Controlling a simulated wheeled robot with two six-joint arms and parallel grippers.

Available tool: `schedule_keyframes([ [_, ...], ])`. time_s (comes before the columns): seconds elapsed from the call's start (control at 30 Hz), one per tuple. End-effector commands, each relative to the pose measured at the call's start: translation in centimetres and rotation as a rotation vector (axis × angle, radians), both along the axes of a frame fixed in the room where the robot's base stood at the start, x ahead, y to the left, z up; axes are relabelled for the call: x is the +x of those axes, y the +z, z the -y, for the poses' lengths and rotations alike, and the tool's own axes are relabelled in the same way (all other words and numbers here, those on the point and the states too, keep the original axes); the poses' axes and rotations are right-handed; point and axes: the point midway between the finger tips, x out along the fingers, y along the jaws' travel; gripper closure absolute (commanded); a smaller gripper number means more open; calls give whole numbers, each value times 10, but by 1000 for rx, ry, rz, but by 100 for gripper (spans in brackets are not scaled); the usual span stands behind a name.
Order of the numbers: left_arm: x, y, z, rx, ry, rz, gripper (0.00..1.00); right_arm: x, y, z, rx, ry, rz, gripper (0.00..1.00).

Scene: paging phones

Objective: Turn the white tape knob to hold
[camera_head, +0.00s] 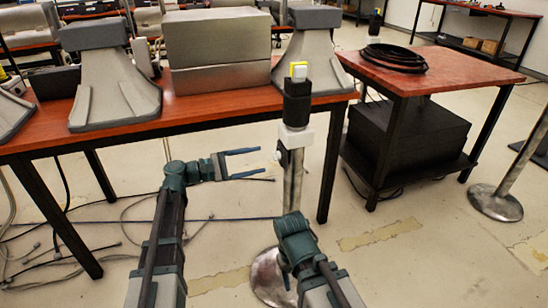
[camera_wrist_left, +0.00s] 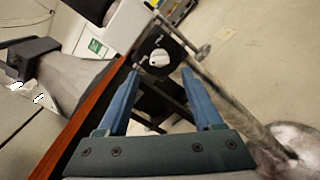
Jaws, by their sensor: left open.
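The white tape knob (camera_wrist_left: 159,58) is a round dial on a black box (camera_wrist_left: 153,42), seen in the left wrist view. My left gripper (camera_wrist_left: 161,74) is open, with its two blue fingers spread to either side below the knob in the picture. The knob shows between and just beyond the fingertips, and contact cannot be told. In the head view my left gripper (camera_head: 262,161) reaches right, toward a metal post with a black device (camera_head: 297,105) on it. The knob cannot be made out clearly there. My right wrist (camera_head: 295,240) shows low in the middle; its fingers are mostly hidden.
A red-topped table (camera_head: 190,118) with grey speaker-like stands and boxes is behind my left gripper. A second table (camera_head: 440,70) carries a black cable coil (camera_head: 393,58). The post's round base (camera_head: 270,280) stands near my right arm. Cables lie on the floor.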

Motion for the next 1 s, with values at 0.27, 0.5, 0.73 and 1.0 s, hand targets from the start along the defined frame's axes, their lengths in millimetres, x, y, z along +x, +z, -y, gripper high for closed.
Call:
schedule_keyframes([
  [0.27, 15, 0, 44, 0, -1, 0, 32, 0, 0, 0, 0, 0, 0, 44],
  [0.5, 20, 0, 59, 0, 0, 0, 32, 0, 0, 0, 0, 0, 0, 44],
  [0.73, 20, 0, 61, 1, 1, 0, 32, 0, 0, 0, 0, 0, 0, 44],
  [1.0, 20, 0, 61, 1, 1, 0, 67, 0, 0, 0, 0, 0, 0, 44],
])
